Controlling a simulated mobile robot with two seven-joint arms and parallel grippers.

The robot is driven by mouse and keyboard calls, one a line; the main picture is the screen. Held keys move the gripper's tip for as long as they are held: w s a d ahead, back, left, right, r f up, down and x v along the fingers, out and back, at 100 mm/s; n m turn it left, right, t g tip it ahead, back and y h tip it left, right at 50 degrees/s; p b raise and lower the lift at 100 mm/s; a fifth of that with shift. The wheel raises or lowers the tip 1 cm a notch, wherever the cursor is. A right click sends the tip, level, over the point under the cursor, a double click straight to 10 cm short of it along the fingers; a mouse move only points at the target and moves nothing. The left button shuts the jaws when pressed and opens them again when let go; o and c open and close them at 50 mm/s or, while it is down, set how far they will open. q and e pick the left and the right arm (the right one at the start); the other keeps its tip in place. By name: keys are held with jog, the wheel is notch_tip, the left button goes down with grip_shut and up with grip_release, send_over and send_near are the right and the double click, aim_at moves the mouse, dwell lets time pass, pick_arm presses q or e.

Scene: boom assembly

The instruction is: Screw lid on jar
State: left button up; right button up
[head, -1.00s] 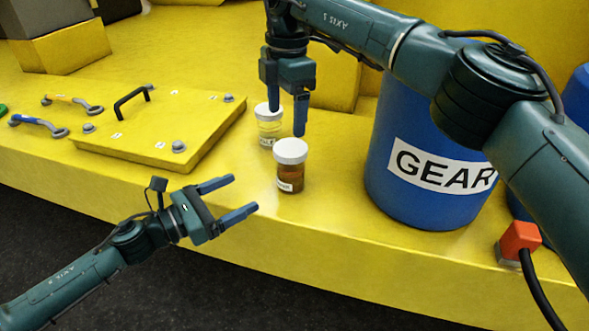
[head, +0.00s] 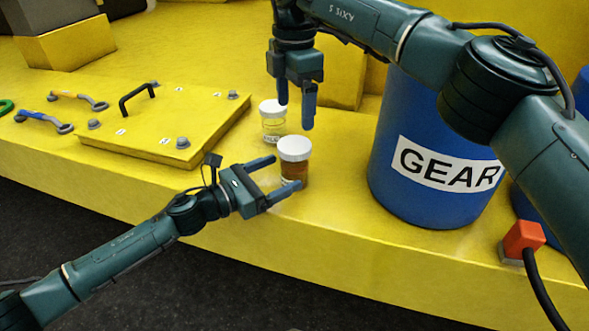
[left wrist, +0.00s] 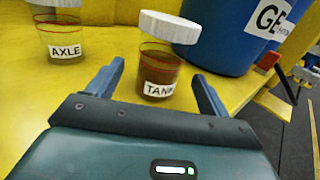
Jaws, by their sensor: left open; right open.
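A brown jar (head: 295,174) with a white lid (head: 295,148) stands upright near the table's front edge. In the left wrist view the jar (left wrist: 160,85) carries a label starting "TAN", and its lid (left wrist: 170,27) looks tilted on top; I cannot tell how firmly it sits. My left gripper (head: 288,172) is open and low, one finger on each side of the jar's near side. Its fingers also show in the left wrist view (left wrist: 159,72), with the jar between and just beyond them. My right gripper (head: 296,116) is open, pointing down above the lid, apart from it.
A clear jar (head: 273,128) with a white lid stands behind, labelled "AXLE" in the left wrist view (left wrist: 63,50). A blue GEAR barrel (head: 420,195) stands to the right. A yellow hatch plate (head: 200,110) with a black handle lies left. The table's front edge is close.

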aim_at(283, 173)
pick_arm(q)
jog(key=shift+x, duration=2.15)
